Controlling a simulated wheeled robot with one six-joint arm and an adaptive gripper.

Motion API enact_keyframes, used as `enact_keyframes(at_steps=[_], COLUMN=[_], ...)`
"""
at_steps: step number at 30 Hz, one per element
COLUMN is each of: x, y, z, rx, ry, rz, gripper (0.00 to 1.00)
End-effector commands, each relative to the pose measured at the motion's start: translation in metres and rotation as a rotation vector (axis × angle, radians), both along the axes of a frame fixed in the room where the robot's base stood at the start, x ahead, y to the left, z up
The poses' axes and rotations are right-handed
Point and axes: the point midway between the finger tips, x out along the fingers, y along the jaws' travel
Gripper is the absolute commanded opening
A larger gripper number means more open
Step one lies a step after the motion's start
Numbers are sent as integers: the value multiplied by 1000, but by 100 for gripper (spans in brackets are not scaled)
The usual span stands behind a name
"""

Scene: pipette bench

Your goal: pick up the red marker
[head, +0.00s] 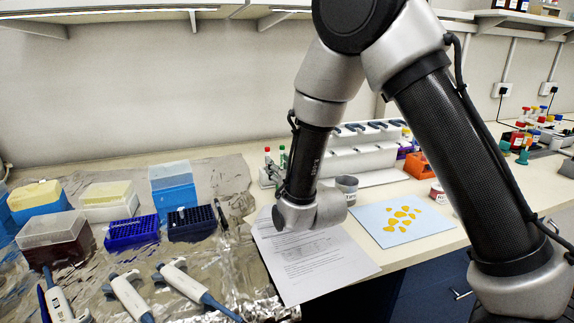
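The fingers of my gripper do not show. The wrist and forearm hide part of the bench behind them.
Crumpled foil (235,255) covers the left of the bench, with several tip boxes (55,230), a blue rack (132,232) and pipettes (130,298). A white pipette stand (355,150), a grey cup (347,185) and a light blue sheet (380,228) with yellow pieces are right of centre.

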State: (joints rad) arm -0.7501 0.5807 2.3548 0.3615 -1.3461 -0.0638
Motion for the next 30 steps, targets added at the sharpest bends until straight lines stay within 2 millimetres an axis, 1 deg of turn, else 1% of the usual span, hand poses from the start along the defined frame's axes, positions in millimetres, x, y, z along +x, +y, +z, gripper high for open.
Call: enact_keyframes(at_steps=[2, 5, 11, 15, 18, 21, 27, 29, 30], x=[-2, 5, 29, 51, 62, 69, 69, 69, 69], y=[6, 11, 19, 26, 32, 35, 35, 35, 35], z=[-4, -3, -3, -5, -5, -4, -4, -4, -4], rx=[1, 5, 6, 6, 6, 5, 4, 4, 4], ry=[-23, -36, -34, -34, -34, -34, -33, -33, -33], rz=[5, 4, 4, 3, 4, 5, 5, 5, 5], gripper=[40, 40, 40, 40, 40, 40, 40, 31, 23])
